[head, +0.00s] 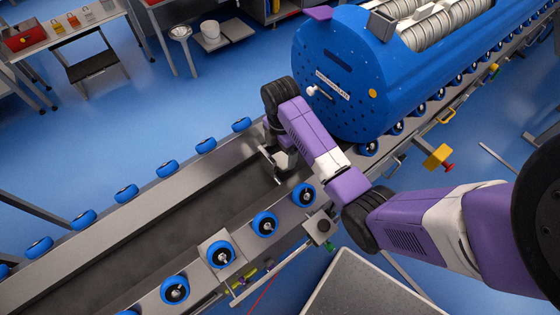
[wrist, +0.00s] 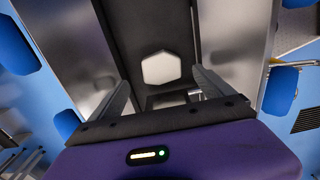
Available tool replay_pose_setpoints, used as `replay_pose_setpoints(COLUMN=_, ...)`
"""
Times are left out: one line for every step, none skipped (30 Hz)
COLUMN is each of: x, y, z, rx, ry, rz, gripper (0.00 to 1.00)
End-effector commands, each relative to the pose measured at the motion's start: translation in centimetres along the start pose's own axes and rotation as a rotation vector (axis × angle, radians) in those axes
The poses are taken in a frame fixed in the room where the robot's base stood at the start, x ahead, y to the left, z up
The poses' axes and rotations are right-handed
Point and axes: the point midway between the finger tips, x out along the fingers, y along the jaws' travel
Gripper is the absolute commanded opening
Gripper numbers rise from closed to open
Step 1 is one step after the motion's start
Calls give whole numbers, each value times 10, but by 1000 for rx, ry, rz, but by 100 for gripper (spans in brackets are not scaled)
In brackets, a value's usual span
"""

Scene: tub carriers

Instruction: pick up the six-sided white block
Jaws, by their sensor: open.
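The six-sided white block (wrist: 161,68) shows in the wrist view as a pale hexagon against the dark channel floor. It is centred between the two finger ends of my gripper (wrist: 160,80), seemingly beyond them, with no visible contact. My gripper is open and empty. In the head view my gripper (head: 276,158) points down into the channel of the roller track, close to the end of the blue drum. I cannot make out the block in the head view; my gripper and arm probably cover it.
The metal track (head: 130,229) has blue wheels along both edges and a dark, bare channel floor (head: 165,226) to the left. The large blue drum (head: 350,85) stands on the track just right of my gripper. A grey-topped box (head: 365,288) is at the front.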

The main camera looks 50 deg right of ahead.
Motion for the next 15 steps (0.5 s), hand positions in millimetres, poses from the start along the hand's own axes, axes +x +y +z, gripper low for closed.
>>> replay_pose_setpoints(x=7, y=-2, z=0, rx=1, ry=1, rz=-5, gripper=91)
replay_pose_setpoints(x=11, y=-2, z=0, rx=1, ry=1, rz=-4, gripper=91)
replay_pose_setpoints(x=18, y=-2, z=0, rx=1, ry=1, rz=-5, gripper=91)
replay_pose_setpoints(x=22, y=-2, z=0, rx=1, ry=1, rz=-4, gripper=91)
replay_pose_setpoints(x=27, y=-2, z=0, rx=2, ry=1, rz=-4, gripper=91)
replay_pose_setpoints(x=32, y=-2, z=0, rx=2, ry=1, rz=-2, gripper=91)
replay_pose_setpoints(x=35, y=-2, z=0, rx=2, ry=1, rz=-2, gripper=91)
replay_pose_setpoints(x=37, y=-2, z=0, rx=2, ry=1, rz=-2, gripper=91)
replay_pose_setpoints(x=40, y=-1, z=0, rx=2, ry=1, rz=0, gripper=91)
replay_pose_setpoints(x=41, y=-1, z=0, rx=2, ry=1, rz=0, gripper=91)
replay_pose_setpoints(x=42, y=-1, z=0, rx=2, ry=1, rz=0, gripper=91)
replay_pose_setpoints(x=42, y=-1, z=0, rx=1, ry=1, rz=0, gripper=91)
replay_pose_setpoints(x=42, y=-1, z=0, rx=2, ry=1, rz=1, gripper=91)
replay_pose_setpoints(x=42, y=-1, z=0, rx=1, ry=1, rz=1, gripper=91)
replay_pose_setpoints(x=42, y=-1, z=0, rx=1, ry=1, rz=1, gripper=91)
